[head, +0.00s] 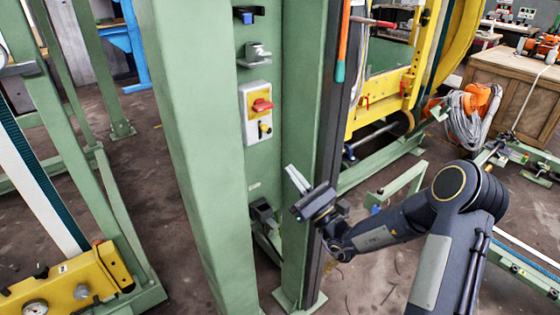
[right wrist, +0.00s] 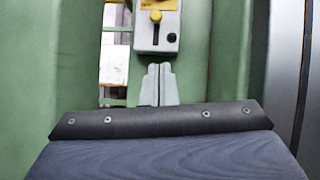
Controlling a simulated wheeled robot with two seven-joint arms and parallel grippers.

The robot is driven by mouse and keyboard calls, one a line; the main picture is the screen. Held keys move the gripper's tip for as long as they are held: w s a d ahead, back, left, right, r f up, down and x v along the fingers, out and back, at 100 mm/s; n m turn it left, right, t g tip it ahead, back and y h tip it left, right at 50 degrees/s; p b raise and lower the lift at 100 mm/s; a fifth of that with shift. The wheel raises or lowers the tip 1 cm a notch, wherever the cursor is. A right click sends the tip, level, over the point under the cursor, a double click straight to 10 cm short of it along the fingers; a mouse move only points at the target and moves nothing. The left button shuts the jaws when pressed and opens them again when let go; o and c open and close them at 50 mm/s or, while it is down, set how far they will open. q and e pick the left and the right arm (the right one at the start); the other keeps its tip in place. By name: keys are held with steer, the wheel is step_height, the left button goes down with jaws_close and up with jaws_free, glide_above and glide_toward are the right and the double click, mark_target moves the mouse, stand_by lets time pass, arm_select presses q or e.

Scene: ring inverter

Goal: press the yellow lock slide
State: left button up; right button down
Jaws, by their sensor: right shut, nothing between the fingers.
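The yellow lock slide (head: 265,129) sits low on a light grey switch box (head: 247,112) on the green column, below a red handle (head: 262,105) on a yellow plate. In the right wrist view the slide (right wrist: 156,16) shows as a yellow knob near the top edge, on the grey box (right wrist: 146,36). My right gripper (head: 291,171) is shut and empty. It is below and to the right of the box in the head view. In the right wrist view its fingertips (right wrist: 159,67) lie together just below the box in the picture, apart from the slide. My left gripper is not in view.
Green column faces (head: 200,130) flank the recess holding the box. Below the box is a black fitting (head: 262,210); above it are a metal latch (head: 255,52) and a black-and-blue fitting (head: 248,15). An orange-and-teal handle (head: 342,45) hangs on the right column.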

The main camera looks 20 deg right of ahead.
steer(key=shift+v, duration=1.75)
steer(key=shift+a, duration=0.1)
steer(key=s+a+r+n+g+y, duration=0.6)
steer(key=s+a+n+g+y, duration=0.3)
steer(key=n+g, duration=0.4)
steer(key=s+a+f+n+g+h, duration=0.1)
steer(key=s+f+n+g+h, duration=0.35)
steer(key=s, duration=0.45)
steer(key=s+a+f+n+g+h, duration=0.1)
steer(key=s+n+g+h, duration=0.2)
steer(key=s+n+h, duration=0.5)
steer(key=s+d+f+n+t+h, duration=0.1)
steer(key=s+d+f+t+h, duration=0.2)
steer(key=d, duration=0.5)
step_height(320, 180, up, 15)
steer(key=t+h+p, duration=0.1)
steer(key=p, duration=1.3)
steer(key=shift+s+d, duration=0.15)
steer(key=shift+d, duration=0.05)
steer(key=shift+n, duration=0.25)
